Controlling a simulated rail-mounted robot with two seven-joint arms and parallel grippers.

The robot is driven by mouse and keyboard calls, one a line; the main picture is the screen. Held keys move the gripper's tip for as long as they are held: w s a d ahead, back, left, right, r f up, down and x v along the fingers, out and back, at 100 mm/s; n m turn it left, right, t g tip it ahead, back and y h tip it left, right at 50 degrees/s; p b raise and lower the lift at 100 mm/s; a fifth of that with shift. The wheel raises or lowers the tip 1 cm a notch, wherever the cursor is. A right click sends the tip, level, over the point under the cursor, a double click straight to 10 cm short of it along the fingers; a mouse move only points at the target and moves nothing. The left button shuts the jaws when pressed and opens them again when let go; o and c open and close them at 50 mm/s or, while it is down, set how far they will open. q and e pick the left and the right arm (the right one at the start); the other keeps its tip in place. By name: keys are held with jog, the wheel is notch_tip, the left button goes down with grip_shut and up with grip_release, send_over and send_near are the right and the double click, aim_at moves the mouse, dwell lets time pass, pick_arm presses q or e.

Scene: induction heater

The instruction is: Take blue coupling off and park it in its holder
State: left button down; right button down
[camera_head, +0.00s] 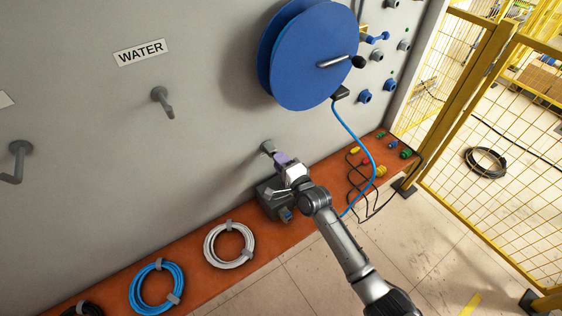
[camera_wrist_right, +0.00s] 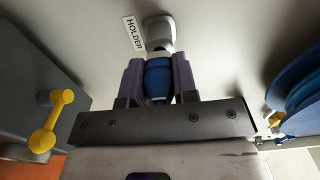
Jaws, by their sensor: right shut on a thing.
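My right gripper (camera_head: 284,160) is at the grey wall, low and left of the blue reel. In the right wrist view its two purple fingers (camera_wrist_right: 158,82) are shut on the blue coupling (camera_wrist_right: 158,76), one on each side. The grey holder (camera_wrist_right: 160,34), beside a HOLDER label (camera_wrist_right: 134,33), is straight ahead of the coupling. The coupling is lined up with it and its front end meets the holder's mouth in the picture; how far it is in, I cannot tell. The holder (camera_head: 267,146) also shows in the head view, where the coupling is mostly hidden. My left gripper is not in view.
A dark box (camera_head: 268,199) is below my right gripper; a yellow handle (camera_wrist_right: 50,120) shows at left in the wrist view. The blue reel (camera_head: 310,55) and its blue hose (camera_head: 362,150) are to the right. Coiled hoses (camera_head: 230,245) lie on the orange ledge. A yellow fence (camera_head: 470,100) stands right.

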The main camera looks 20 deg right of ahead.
jog(key=shift+w+a+b, duration=0.15)
jog(key=shift+w+b, duration=0.25)
jog(key=shift+w, duration=0.2)
dwell(0.3)
jog(key=c, duration=0.8)
grip_release()
jog(key=shift+s, duration=0.1)
jog(key=shift+s, duration=0.3)
jog(key=p+v, duration=0.1)
jog(key=v, duration=1.2)
